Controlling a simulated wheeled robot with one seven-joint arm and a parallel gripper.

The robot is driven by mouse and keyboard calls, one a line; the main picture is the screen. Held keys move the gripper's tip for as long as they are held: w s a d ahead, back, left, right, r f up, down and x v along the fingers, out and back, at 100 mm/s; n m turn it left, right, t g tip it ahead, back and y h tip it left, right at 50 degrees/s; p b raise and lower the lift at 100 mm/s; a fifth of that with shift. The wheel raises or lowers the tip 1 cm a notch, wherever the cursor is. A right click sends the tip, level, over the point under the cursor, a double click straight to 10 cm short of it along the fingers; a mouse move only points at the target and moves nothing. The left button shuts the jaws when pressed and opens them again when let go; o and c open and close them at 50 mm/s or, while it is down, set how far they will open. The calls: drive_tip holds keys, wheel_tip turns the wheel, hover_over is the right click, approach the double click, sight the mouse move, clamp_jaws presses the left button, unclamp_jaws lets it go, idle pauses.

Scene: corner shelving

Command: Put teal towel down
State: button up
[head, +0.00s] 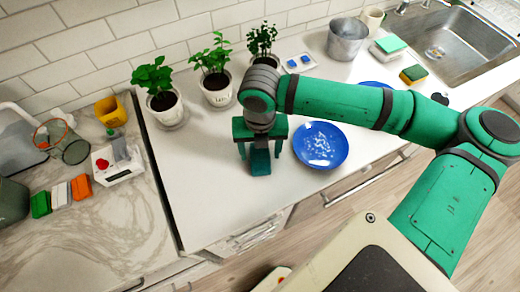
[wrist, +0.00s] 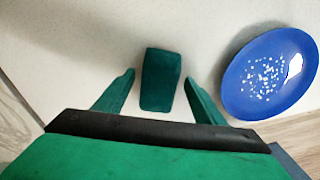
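The teal towel (head: 260,163) is a small dark teal folded block that appears to rest on the white counter below my gripper (head: 260,147). In the wrist view the towel (wrist: 161,82) lies between the two green fingers of my gripper (wrist: 159,77), with a gap of white counter on each side. The fingers are spread and I see no contact with the towel. The towel's underside is hidden.
A blue speckled plate (head: 320,146) is close on the right, also in the wrist view (wrist: 268,75). Potted plants (head: 216,92) stand along the back wall. The counter's left edge borders a marble top (head: 110,225). White counter left of the towel is free.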

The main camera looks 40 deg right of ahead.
sight(260, 152)
wheel_tip(260, 152, up, 12)
drive_tip(key=shift+r, duration=0.15)
idle(0.7)
idle(0.5)
